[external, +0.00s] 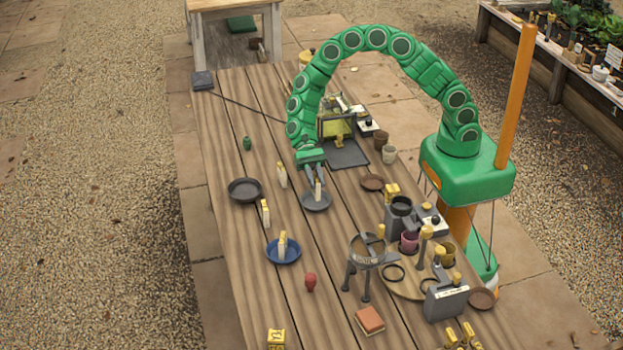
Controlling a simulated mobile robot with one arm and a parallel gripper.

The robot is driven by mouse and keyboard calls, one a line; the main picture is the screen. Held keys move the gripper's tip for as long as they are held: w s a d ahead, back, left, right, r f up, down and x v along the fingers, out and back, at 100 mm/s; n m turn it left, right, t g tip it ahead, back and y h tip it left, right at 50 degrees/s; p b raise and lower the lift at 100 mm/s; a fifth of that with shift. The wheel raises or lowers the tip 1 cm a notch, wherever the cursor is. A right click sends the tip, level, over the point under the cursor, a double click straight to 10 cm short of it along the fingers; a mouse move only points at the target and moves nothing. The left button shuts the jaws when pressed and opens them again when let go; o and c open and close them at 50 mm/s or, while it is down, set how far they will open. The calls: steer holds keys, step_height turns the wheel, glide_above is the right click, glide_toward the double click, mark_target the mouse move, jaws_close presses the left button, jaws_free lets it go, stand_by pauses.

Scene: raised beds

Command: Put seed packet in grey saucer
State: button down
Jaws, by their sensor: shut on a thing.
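A small cream seed packet (318,190) stands upright at the grey saucer (312,206). My gripper (316,181) comes down from above and is shut on the packet's upper part. The packet's lower end is over the saucer's inside; I cannot tell whether it touches the bottom. Similar packets stand on the table left of the saucer, one nearer (265,213) and one farther (282,178). Another packet (282,242) stands in a blue saucer (284,259).
A dark round dish (244,192) lies left of the grey saucer, and a brown saucer (372,183) lies to its right. A tripod stand (366,252), pots and tools crowd the right side. A red object (311,282) stands nearer the front. The left table edge is mostly clear.

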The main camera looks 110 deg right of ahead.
mark_target(318, 196)
steer(key=shift+f, duration=1.5)
steer(key=shift+f, duration=0.1)
steer(key=c, duration=1)
jaws_free()
